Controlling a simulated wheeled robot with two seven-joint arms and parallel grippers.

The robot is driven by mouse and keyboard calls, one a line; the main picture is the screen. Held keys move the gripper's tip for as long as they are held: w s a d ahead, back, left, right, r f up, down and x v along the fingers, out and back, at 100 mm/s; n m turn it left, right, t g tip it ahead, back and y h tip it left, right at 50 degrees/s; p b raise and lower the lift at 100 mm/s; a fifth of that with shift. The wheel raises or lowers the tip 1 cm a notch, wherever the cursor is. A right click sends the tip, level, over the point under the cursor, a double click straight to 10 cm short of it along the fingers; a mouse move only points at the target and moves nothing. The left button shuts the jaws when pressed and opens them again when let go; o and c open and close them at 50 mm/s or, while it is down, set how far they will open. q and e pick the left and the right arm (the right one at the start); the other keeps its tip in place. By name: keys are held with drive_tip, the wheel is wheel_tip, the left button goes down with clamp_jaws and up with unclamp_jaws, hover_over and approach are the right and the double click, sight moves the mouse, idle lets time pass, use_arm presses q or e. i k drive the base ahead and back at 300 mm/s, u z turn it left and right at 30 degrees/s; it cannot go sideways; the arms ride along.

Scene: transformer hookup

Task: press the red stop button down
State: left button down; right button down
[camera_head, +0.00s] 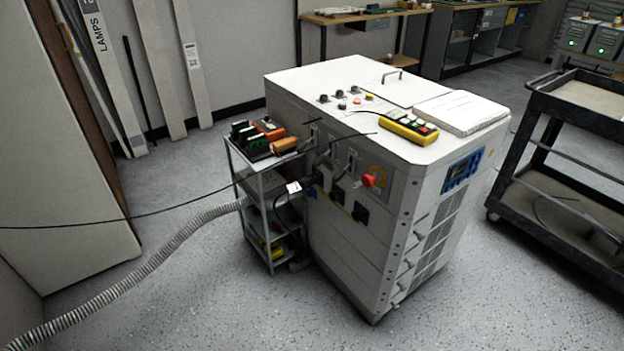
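The red stop button (369,181) is a round red mushroom knob. It sticks out from the left-hand side face of the white cabinet (345,262), below the top edge and near the front corner. A yellow disc shows on the panel just above and behind it. I cannot tell from this distance how far the button stands out. Neither of my grippers shows in the camera_head view, and nothing is touching the button.
A small shelf cart (265,215) with parts stands against the cabinet's left. A yellow pendant (405,127) and papers (461,112) lie on top. A grey hose (150,262) and black cable cross the left floor. A black cart (570,165) stands right. The front floor is clear.

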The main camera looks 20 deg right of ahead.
sight(368, 181)
drive_tip(key=z, duration=0.05)
drive_tip(key=i, duration=0.85)
drive_tip(key=z, duration=0.7)
